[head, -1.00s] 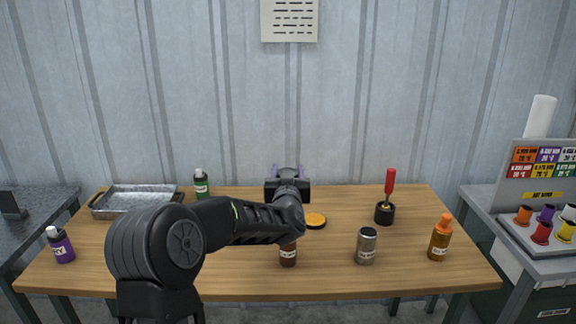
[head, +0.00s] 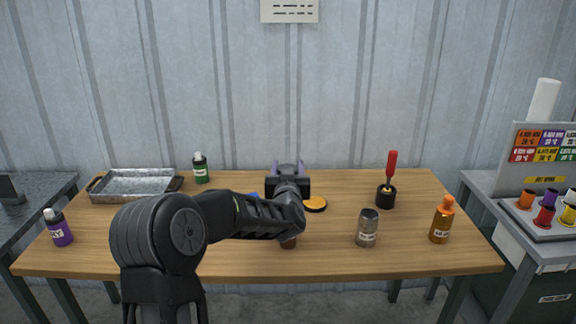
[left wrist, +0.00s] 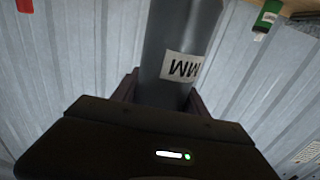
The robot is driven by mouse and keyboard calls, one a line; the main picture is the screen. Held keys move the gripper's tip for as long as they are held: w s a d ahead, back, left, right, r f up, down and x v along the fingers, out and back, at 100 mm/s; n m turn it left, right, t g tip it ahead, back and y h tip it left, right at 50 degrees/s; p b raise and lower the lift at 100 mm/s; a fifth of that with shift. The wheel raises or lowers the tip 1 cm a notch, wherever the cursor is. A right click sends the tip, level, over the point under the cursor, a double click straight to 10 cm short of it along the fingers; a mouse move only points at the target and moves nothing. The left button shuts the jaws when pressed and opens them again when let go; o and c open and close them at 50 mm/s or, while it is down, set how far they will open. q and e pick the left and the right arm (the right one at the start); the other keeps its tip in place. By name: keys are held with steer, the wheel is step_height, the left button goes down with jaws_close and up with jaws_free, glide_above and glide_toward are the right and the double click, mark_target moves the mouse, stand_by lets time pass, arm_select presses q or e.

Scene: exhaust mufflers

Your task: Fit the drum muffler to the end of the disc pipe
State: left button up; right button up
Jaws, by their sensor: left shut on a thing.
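My left gripper (head: 288,168) is above the middle of the table, pointing away from me. It is shut on a dark grey cylinder (left wrist: 180,50) with a white label, seen up close in the left wrist view between the two fingers. In the head view the cylinder is hidden behind the gripper and wrist. I see nothing that is clearly a drum muffler or a disc pipe. My right gripper is not in view.
The table (head: 330,258) holds a metal tray (head: 138,197), green bottle (head: 201,170), purple bottle (head: 59,228), grey jar (head: 367,230), orange bottle (head: 442,222), orange disc (head: 315,204) and red-handled tool (head: 391,165) in a black holder. A brown bottle is mostly behind my arm.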

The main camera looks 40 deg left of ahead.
arm_select(q)
steer(key=shift+f, duration=0.5)
steer(key=shift+b, duration=0.6)
stand_by(1.0)
steer(key=shift+f+b, duration=0.9)
steer(key=shift+s+d, duration=0.1)
stand_by(0.5)
steer(key=o, duration=1.5)
steer(key=shift+c, duration=0.2)
steer(key=b+v, duration=0.1)
steer(key=v, duration=0.6)
steer(key=shift+s+d+b, duration=0.2)
steer(key=shift+s+b, duration=0.1)
